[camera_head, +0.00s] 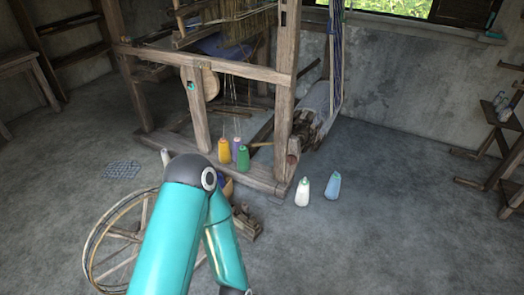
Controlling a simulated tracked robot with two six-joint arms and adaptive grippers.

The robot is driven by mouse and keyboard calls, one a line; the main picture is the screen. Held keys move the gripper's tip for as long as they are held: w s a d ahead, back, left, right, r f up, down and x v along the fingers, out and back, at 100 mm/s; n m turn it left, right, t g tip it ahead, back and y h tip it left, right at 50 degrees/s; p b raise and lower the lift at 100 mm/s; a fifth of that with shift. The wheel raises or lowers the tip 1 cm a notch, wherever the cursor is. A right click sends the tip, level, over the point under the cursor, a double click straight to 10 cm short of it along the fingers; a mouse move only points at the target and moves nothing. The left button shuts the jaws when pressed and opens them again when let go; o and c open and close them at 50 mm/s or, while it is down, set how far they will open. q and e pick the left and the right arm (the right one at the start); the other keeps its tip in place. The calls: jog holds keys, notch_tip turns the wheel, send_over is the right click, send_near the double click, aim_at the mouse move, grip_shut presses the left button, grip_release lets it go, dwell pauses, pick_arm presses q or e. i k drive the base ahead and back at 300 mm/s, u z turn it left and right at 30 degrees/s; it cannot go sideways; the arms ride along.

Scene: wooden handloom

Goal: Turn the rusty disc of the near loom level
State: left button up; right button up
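The wooden loom (287,95) stands in the upper middle of the head view, with posts, crossbeams and hanging threads. A small reddish-brown round piece (292,158) sits low on its front right post; it may be the rusty disc, but it is too small to tell its tilt. A larger tan rounded piece (208,83) shows behind the front beam. My teal arm rises from the bottom, bends at a dark elbow and comes back down. Neither of my grippers is in view.
Yellow (223,151), purple (236,148) and green (243,158) cones stand at the loom's foot. White (302,192) and blue (333,186) cones stand on the floor to the right. A spoked wheel (92,249) is partly behind my arm.

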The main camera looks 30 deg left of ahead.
aim_at(293, 159)
jog(key=u, duration=0.4)
jog(key=i, duration=1.4)
jog(key=u, duration=0.7)
jog(key=i, duration=0.5)
jog(key=k, duration=0.85)
jog(key=u, duration=0.2)
jog(key=i, duration=0.85)
jog(key=z, duration=0.1)
